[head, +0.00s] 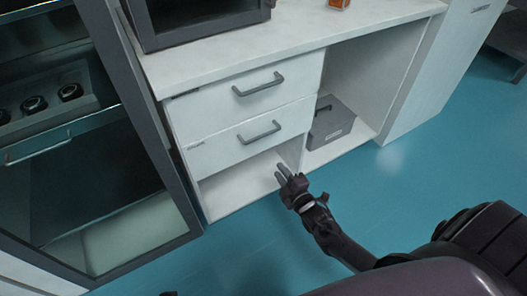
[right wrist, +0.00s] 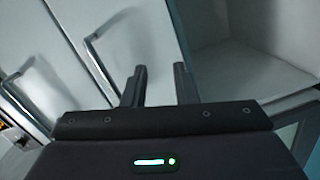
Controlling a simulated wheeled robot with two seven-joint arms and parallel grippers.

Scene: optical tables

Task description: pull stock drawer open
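Two white drawers sit one above the other in the bench, an upper drawer (head: 220,106) and a lower drawer (head: 225,146), both shut. Each has a grey bar handle, the upper handle (head: 258,85) and the lower handle (head: 259,132). I cannot tell which is the stock drawer. My right gripper (head: 283,174) is below the lower handle, in front of the open space under the drawers. In the right wrist view its fingers (right wrist: 160,72) are apart with nothing between them. A handle (right wrist: 98,66) lies left of the fingers there, not touching.
A grey box (head: 330,125) stands in the open bay right of the drawers. A dark-framed glass cabinet (head: 180,190) stands at left. A dark case (head: 200,28) sits on the white countertop (head: 300,30). The blue floor (head: 410,165) in front is clear.

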